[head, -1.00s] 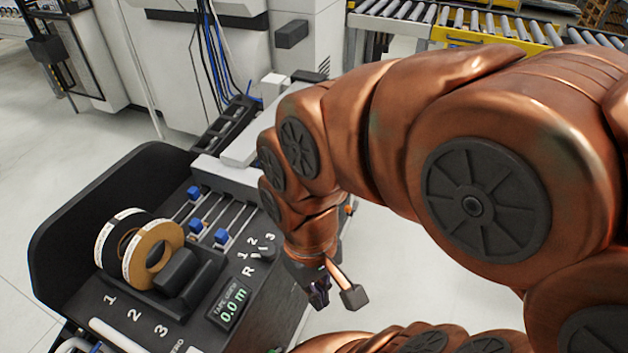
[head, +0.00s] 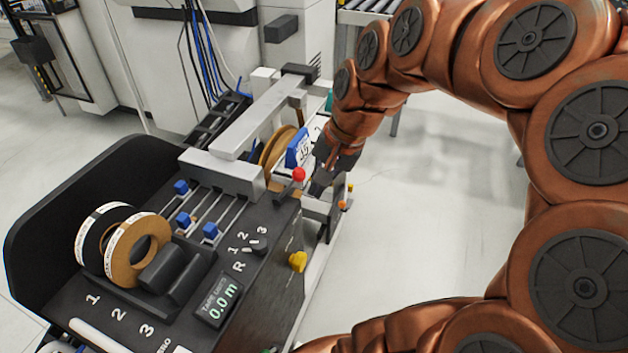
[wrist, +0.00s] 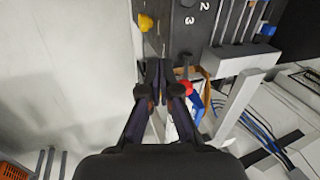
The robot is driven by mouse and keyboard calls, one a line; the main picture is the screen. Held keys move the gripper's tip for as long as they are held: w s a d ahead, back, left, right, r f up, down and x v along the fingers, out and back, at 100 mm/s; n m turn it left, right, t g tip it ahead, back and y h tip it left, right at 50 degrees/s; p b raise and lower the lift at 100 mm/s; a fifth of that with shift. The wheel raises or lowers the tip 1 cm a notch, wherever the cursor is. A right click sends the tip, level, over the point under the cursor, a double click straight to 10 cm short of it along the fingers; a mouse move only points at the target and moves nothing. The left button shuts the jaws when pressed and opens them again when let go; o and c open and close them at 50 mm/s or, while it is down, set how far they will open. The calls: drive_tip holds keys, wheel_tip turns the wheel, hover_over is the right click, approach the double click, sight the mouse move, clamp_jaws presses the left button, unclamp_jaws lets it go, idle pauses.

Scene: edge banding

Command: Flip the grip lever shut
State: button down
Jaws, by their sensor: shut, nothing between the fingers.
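A lever with a red ball knob (head: 298,175) stands at the right end of the black machine panel. Its red knob (wrist: 186,87) also shows in the wrist view, just right of my fingers. I cannot tell for sure whether this is the grip lever or whether it is open. My gripper (head: 320,186) is just right of the red knob, low beside the panel's end. In the wrist view my gripper (wrist: 158,66) has its fingertips together and empty, beside the panel edge. Any contact with the lever is unclear.
A yellow knob (head: 297,262) sits on the panel's side face. Blue-topped sliders (head: 183,219), a dial (head: 258,247) and tape rolls (head: 138,250) are on the panel. A light grey beam (head: 270,115) runs behind the lever. Floor (head: 420,220) to the right is clear.

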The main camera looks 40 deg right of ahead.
drive_tip(key=w+d+m+t+b, duration=0.1)
drive_tip(key=d+m, duration=0.3)
drive_tip(key=d, duration=0.4)
drive_tip(key=shift+d+r+t, duration=0.25)
drive_tip(key=shift+t, duration=0.15)
drive_tip(key=w+a+f+p, duration=0.3)
drive_tip(key=w+f, duration=0.4)
drive_tip(key=f, duration=0.1)
drive_tip(key=shift+w, duration=0.4)
